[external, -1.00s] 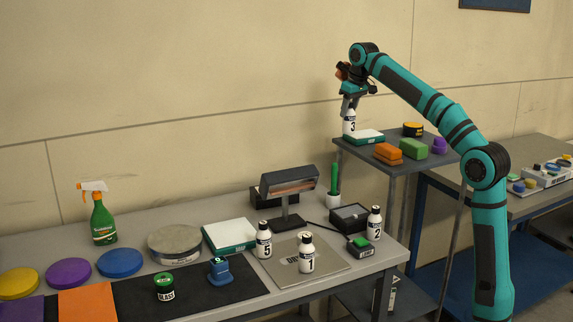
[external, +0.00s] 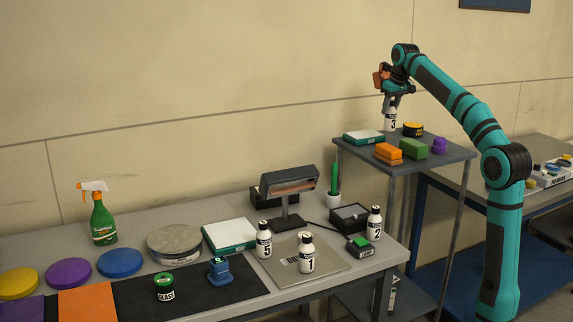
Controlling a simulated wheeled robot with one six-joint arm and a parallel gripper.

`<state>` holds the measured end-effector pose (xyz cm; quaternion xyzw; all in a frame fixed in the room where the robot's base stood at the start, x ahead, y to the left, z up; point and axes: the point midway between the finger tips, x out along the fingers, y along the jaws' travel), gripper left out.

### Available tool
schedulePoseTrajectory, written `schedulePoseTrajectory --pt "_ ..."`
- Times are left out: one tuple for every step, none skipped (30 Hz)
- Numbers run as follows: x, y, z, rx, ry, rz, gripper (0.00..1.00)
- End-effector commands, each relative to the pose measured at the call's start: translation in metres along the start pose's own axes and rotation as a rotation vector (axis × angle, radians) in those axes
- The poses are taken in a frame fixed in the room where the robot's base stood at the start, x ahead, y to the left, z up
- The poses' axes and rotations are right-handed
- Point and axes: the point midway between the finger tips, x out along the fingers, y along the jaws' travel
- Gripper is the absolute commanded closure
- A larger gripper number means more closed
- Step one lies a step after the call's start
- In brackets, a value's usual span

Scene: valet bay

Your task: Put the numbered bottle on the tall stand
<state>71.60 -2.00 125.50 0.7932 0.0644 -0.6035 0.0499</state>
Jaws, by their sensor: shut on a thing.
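My gripper (external: 391,105) is shut on a white bottle marked 3 (external: 391,123) and holds it upright over the tall stand (external: 435,163), between the green-and-white pad and the yellow-and-black tin. I cannot tell whether the bottle's base touches the stand top. Other numbered bottles stand on the lower bench: bottle 5 (external: 264,241), bottle 1 (external: 306,254) and bottle 2 (external: 374,224).
On the stand are a green-and-white pad (external: 364,138), a yellow-and-black tin (external: 413,130), orange blocks (external: 388,153), a green block (external: 414,151) and a purple piece (external: 440,146). The stand's front right is bare.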

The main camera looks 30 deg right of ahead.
Motion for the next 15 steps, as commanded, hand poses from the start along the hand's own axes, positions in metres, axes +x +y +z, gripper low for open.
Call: schedulePoseTrajectory --pt "0.009 0.000 0.004 0.000 -0.002 0.000 0.86" --pt "0.013 0.000 0.005 0.000 -0.001 0.000 0.86" --pt "0.019 -0.001 0.007 0.000 -0.002 0.000 0.86" --pt "0.023 0.000 0.007 0.000 0.000 0.000 0.86" --pt "0.026 0.000 0.008 0.000 0.000 0.000 0.86" --pt "0.030 -0.001 0.009 0.000 -0.001 0.000 0.86" --pt "0.033 0.000 0.010 0.000 0.000 0.000 0.86" --pt "0.034 0.000 0.010 0.000 0.000 0.000 0.86" --pt "0.037 0.000 0.011 0.000 0.000 0.000 0.86" --pt "0.039 0.000 0.011 0.000 0.000 0.000 0.86" --pt "0.041 0.000 0.012 0.000 0.000 0.000 0.86" --pt "0.045 0.000 0.013 0.000 -0.001 0.000 0.86" --pt "0.050 -0.001 0.015 0.000 -0.001 0.000 0.86" --pt "0.054 -0.001 0.016 0.000 -0.001 0.000 0.86" --pt "0.059 -0.001 0.017 0.000 -0.001 0.000 0.86"
